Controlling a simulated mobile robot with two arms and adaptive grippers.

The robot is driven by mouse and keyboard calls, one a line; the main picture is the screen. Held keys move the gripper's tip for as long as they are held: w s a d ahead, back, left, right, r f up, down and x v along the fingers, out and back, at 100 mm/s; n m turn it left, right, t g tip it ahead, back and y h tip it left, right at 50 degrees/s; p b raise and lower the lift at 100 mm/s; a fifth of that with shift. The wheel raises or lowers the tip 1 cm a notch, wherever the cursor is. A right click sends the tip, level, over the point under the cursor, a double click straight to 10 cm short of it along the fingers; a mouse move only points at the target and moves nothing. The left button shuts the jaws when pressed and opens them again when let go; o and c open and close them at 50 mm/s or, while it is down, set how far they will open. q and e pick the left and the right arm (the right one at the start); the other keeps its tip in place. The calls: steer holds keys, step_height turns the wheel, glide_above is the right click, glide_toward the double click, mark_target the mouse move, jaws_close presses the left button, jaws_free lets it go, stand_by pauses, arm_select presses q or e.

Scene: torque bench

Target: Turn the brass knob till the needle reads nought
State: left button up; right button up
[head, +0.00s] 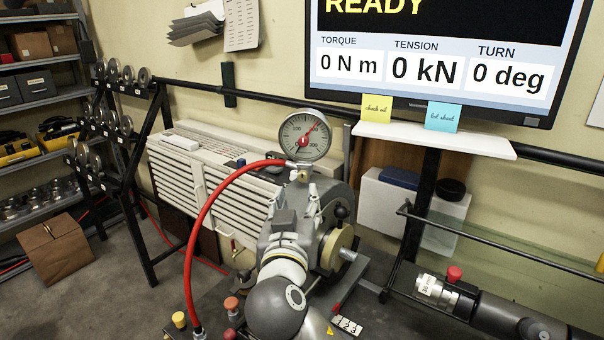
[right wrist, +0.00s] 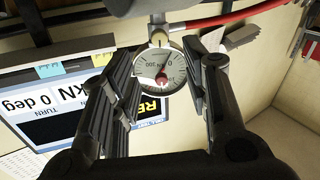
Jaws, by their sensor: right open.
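A round white dial gauge (head: 305,136) stands on top of the grey bench machine. Its red needle points to the upper right, between the 100 and 300 marks. A small brass fitting (head: 302,174), which looks like the knob, sits just below the dial. In the right wrist view the gauge (right wrist: 160,72) appears upside down, with the brass piece (right wrist: 160,40) at its edge. My left gripper is out of view.
A red hose (head: 212,205) arcs from the gauge down the left side of the bench. A monitor (head: 435,60) reads READY, 0 N m, 0 kN and 0 deg. A white shelf (head: 435,140) lies below it. A grey slatted unit (head: 185,170) stands behind left.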

mark_target(303, 177)
steer(key=w, duration=0.1)
steer(key=w+p, duration=0.1)
steer(key=w, duration=0.1)
steer(key=shift+w+d+r, duration=0.25)
steer(key=shift+w+d, duration=0.05)
steer(key=shift+w, duration=0.1)
steer(key=w, duration=0.1)
steer(key=w+p, duration=0.1)
steer(key=w, duration=0.1)
steer(key=w+p, duration=0.1)
steer(key=shift+w+d+f, duration=0.25)
steer(key=shift+f, duration=0.05)
steer(key=shift+w, duration=0.1)
steer(key=shift+c, duration=0.6)
jaws_close()
steer(key=shift+f+m+b, duration=0.3)
steer(key=shift+m+b, duration=0.1)
steer(key=shift+b, duration=0.65)
steer(key=shift+r+m+b, duration=0.2)
steer(key=shift+m+b, duration=0.2)
steer(key=shift+b, duration=0.25)
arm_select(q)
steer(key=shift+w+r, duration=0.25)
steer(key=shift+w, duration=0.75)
arm_select(e)
steer(key=shift+r, duration=0.1)
